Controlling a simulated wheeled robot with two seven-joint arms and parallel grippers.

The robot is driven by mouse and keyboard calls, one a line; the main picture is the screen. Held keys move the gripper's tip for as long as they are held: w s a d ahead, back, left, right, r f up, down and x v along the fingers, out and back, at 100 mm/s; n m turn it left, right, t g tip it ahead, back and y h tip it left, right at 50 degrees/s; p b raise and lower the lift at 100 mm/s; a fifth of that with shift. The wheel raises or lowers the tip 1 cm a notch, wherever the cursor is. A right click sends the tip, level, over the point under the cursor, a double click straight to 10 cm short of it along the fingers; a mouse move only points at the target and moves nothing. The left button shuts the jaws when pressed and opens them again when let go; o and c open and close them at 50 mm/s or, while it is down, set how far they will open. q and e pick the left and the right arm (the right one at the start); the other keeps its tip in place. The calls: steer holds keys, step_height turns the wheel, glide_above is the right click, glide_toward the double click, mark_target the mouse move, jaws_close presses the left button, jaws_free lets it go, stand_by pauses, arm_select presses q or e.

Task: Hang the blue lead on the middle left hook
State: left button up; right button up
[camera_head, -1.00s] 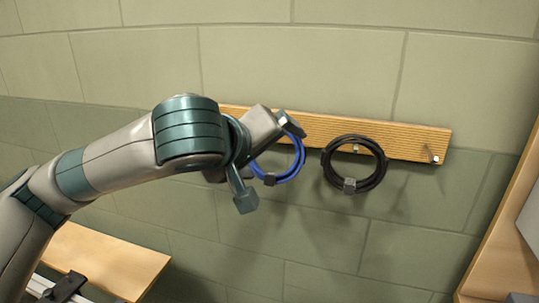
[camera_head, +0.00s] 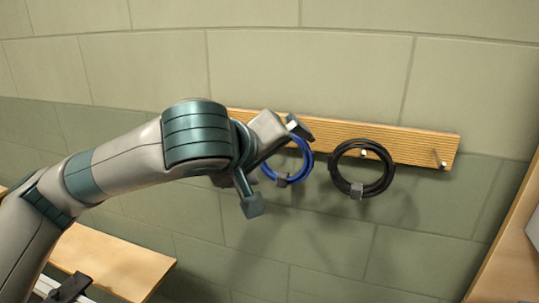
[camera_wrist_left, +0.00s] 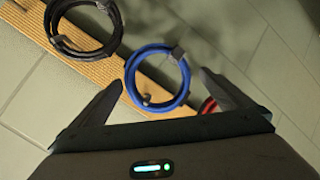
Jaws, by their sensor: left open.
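The blue lead (camera_head: 304,165) is a coiled ring with a grey clip, in front of the wooden hook board (camera_head: 410,146). In the left wrist view the blue lead (camera_wrist_left: 183,89) lies between the spread fingers, and a dark hook shows inside its lower part. My left gripper (camera_wrist_left: 165,90) is open, its fingers on either side of the coil without visibly gripping it. In the head view my left gripper (camera_head: 296,130) is at the top of the coil and hides part of it and of the board's left part. My right gripper is not in view.
A black coiled lead (camera_head: 388,170) hangs on the hook to the right. The rightmost hook (camera_head: 438,156) is bare. A red lead (camera_wrist_left: 207,105) shows partly behind a finger in the left wrist view. A wooden bench top (camera_head: 120,260) is at lower left.

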arm_select(q)
steer(key=shift+s+r, duration=0.1)
steer(key=b+v, duration=0.3)
steer(key=v, duration=1.4)
steer(key=shift+b, duration=0.3)
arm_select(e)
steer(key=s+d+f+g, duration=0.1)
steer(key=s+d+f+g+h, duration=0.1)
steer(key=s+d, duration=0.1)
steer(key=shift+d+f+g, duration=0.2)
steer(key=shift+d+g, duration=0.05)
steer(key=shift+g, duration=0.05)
